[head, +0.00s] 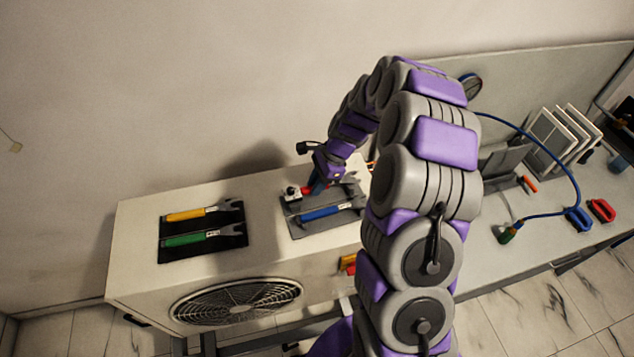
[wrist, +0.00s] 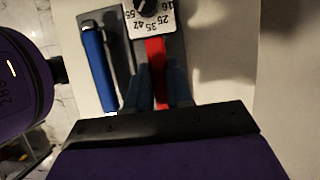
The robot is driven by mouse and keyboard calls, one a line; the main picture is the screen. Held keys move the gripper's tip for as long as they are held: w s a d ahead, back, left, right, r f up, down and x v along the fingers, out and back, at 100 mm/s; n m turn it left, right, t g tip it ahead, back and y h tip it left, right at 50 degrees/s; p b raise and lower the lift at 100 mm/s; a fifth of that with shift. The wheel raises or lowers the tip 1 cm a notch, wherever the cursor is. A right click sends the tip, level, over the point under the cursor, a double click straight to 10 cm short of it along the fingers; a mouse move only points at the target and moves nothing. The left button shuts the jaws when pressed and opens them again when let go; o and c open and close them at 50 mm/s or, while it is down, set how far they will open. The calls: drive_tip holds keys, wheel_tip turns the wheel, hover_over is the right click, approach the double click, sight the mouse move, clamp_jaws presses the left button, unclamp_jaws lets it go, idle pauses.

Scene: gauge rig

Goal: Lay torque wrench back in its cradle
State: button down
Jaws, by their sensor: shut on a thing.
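The torque wrench has a red handle (wrist: 156,58) and a white dial block (wrist: 148,18) with a black knob and numbers. My gripper (wrist: 158,80) is shut on the red handle, one finger on each side. In the head view my gripper (head: 321,180) is over the back of the right-hand grey tray (head: 297,228). The dial block (head: 292,192) shows at that tray's back left corner. A blue-handled wrench (head: 322,213) lies in the tray in front of the red handle. Whether the torque wrench touches the tray, I cannot tell. Its far end is hidden by my gripper.
A dark tray (head: 203,256) with a yellow-handled wrench (head: 186,215) and a green-handled wrench (head: 186,240) lies to the left on the white fan unit (head: 130,250). Bare top lies between the trays. A bench with a blue hose (head: 560,158) and panels stands at right.

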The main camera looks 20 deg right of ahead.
drive_tip(key=shift+d+f, duration=0.2)
drive_tip(key=shift+d, duration=0.9)
drive_tip(key=shift+a+f, duration=0.2)
drive_tip(key=shift+a, duration=0.3)
drive_tip(key=shift+a+f, duration=0.15)
drive_tip(key=shift+a, duration=0.3)
drive_tip(key=c, duration=1.4)
unclamp_jaws()
drive_tip(key=shift+d+f, duration=0.15)
drive_tip(key=shift+d, duration=0.1)
drive_tip(key=shift+c, duration=0.2)
drive_tip(key=o, duration=0.5)
drive_tip(key=shift+d, duration=0.5)
drive_tip(key=shift+a, duration=0.45)
drive_tip(key=shift+d+r, duration=0.1)
drive_tip(key=shift+r, duration=0.3)
drive_tip(key=v, duration=1.1)
drive_tip(key=b+v, duration=0.1)
drive_tip(key=v, duration=0.4)
drive_tip(key=shift+w+d+r, duration=0.1)
drive_tip(key=shift+d+r, duration=0.1)
drive_tip(key=shift+d, duration=0.2)
drive_tip(key=shift+d, duration=0.15)
